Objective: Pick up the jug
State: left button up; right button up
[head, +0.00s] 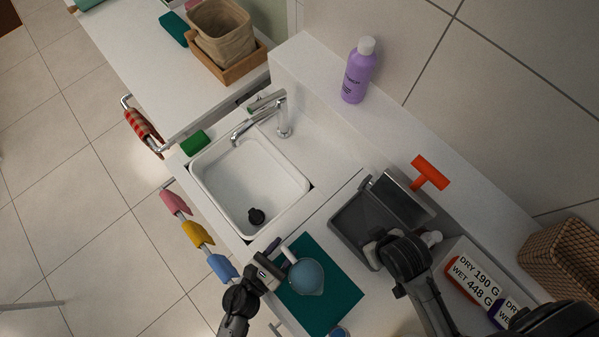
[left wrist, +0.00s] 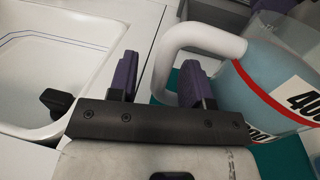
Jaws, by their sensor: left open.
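The jug (head: 306,277) is a blue-tinted vessel with a white handle (head: 288,254), standing on a teal mat (head: 335,300) right of the sink. My left gripper (head: 277,256) is open beside the handle. In the left wrist view, the jug (left wrist: 275,75) is at the right, with a red band and black numbers. There the handle (left wrist: 195,38) curves down into the gap between the purple fingers of my left gripper (left wrist: 160,68). The right finger hides part of handle and jug. My right gripper (head: 378,248) is over a grey bin; its fingers are unclear.
The white sink (head: 235,185) with a black plug is left of the jug. The grey bin (head: 352,218) lies to its upper right. A white box of labelled bottles (head: 470,283) is farther right. Coloured cloths (head: 197,235) hang along the counter's front edge.

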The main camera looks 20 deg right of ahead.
pick_arm(q)
jog(key=shift+w+d, duration=0.15)
jog(key=shift+d, duration=0.1)
grip_shut()
dwell(0.3)
